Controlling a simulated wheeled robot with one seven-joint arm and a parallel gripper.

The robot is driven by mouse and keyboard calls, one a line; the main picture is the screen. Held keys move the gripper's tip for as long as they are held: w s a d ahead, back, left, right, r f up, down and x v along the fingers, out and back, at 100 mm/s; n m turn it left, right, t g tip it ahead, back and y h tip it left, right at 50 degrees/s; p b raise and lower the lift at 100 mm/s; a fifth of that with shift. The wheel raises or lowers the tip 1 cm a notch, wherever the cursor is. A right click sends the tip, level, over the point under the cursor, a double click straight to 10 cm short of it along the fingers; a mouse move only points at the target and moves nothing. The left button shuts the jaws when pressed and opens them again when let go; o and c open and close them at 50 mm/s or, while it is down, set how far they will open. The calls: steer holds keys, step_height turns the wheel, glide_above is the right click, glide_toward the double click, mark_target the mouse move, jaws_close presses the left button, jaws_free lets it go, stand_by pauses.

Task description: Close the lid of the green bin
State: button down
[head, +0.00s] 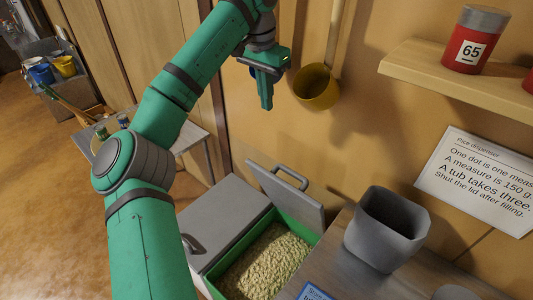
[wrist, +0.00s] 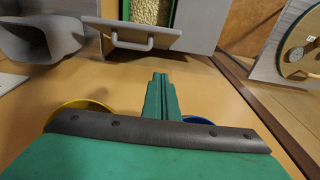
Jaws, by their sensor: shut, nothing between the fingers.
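The green bin (head: 318,241) is sunk in the counter at the lower middle of the head view, filled with pale grains (head: 262,262). Its grey lid (head: 288,196) with a bar handle stands open, tilted up at the bin's wall side. The wrist view shows the green bin (wrist: 168,14) at the top, with the lid (wrist: 112,37) and its handle in front. My gripper (head: 267,107) is shut and empty, high above the lid near the wall and pointing down. Its fingers (wrist: 160,76) are together in the wrist view, apart from the lid.
A grey tub (head: 386,232) stands on the counter right of the bin. A closed grey lid (head: 222,218) lies left of it. A yellow ladle (head: 318,90) hangs on the wall beside my gripper. A shelf (head: 450,83) bears a red tin (head: 470,35). A sign (head: 478,180) hangs below.

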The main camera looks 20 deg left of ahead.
steer(key=f, duration=1.3)
steer(key=s+f, duration=0.1)
steer(key=f, duration=0.6)
steer(key=shift+s+a+f, duration=0.1)
steer(key=shift+f, duration=0.25)
steer(key=shift+d, duration=0.25)
steer(key=shift+s+a, duration=0.1)
steer(key=shift+a, duration=0.05)
